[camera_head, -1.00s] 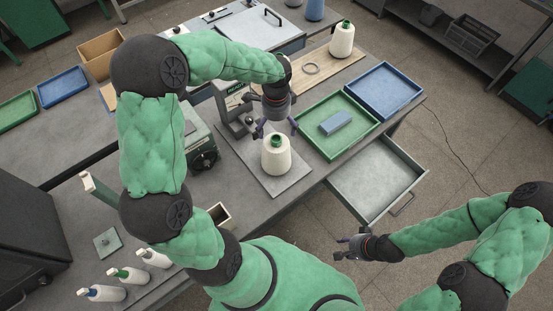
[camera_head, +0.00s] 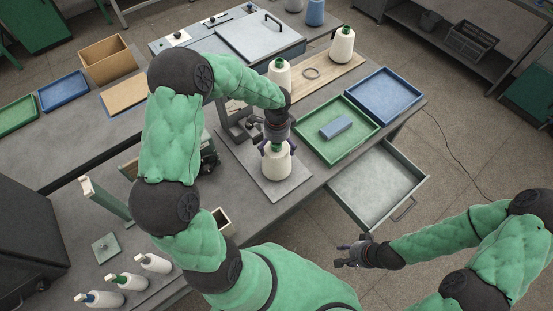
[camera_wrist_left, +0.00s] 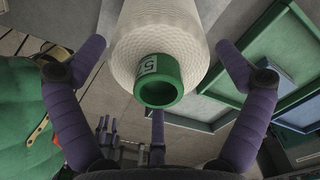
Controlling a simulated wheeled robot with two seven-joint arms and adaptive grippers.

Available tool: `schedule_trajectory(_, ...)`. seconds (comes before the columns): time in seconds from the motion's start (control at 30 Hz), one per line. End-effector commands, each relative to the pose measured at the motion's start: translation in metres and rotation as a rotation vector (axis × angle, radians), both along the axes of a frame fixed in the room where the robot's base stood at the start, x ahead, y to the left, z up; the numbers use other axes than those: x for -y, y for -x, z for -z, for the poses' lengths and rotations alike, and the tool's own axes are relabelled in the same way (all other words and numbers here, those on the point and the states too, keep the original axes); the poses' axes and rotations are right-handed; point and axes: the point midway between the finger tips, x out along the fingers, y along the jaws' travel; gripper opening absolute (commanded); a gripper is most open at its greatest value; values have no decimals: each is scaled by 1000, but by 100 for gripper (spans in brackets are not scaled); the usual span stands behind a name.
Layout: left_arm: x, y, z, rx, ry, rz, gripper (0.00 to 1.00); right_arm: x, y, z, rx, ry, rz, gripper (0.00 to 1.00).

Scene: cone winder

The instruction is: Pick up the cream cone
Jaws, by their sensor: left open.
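The cream cone (camera_head: 277,163) stands upright on a grey plate (camera_head: 258,178) on the bench. In the left wrist view the cone (camera_wrist_left: 160,30) shows its ribbed yarn and a green core end (camera_wrist_left: 158,92) with a "5" label. My left gripper (camera_head: 277,147) is directly above the cone's top in the head view. In the left wrist view my left gripper (camera_wrist_left: 160,65) is open, with its purple fingers spread on both sides of the cone and apart from it. My right gripper (camera_head: 347,258) hangs away from the bench at the lower right, and its fingers are too small to judge.
A green tray (camera_head: 350,150) with a blue block (camera_head: 335,127) lies right of the cone. An open drawer (camera_head: 378,185) juts out below it. Other cones stand behind, one on a wooden board (camera_head: 318,85). A machine post (camera_head: 232,115) stands close left of my left gripper.

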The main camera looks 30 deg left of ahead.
Motion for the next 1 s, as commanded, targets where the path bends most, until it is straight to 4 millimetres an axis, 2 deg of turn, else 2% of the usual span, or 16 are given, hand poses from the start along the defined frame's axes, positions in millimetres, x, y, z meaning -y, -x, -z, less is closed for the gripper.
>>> schedule_trajectory(0.03,0,1,9,-3,2,0,100,0,0,2,0,0,0,40)
schedule_trajectory(0.1,0,0,14,-1,1,1,100,0,0,2,0,0,0,40)
schedule_trajectory(0.33,0,0,16,1,-1,0,100,0,0,2,0,0,0,40)
schedule_trajectory(0.37,0,0,16,1,-1,0,94,0,0,2,0,0,0,40)
schedule_trajectory(0.5,0,0,16,1,1,0,55,0,0,2,0,0,0,40)
schedule_trajectory(0.83,0,-1,13,4,0,0,53,0,0,2,0,0,0,40)
schedule_trajectory(1.0,0,-1,-3,6,0,-1,53,0,0,-1,0,0,0,40)
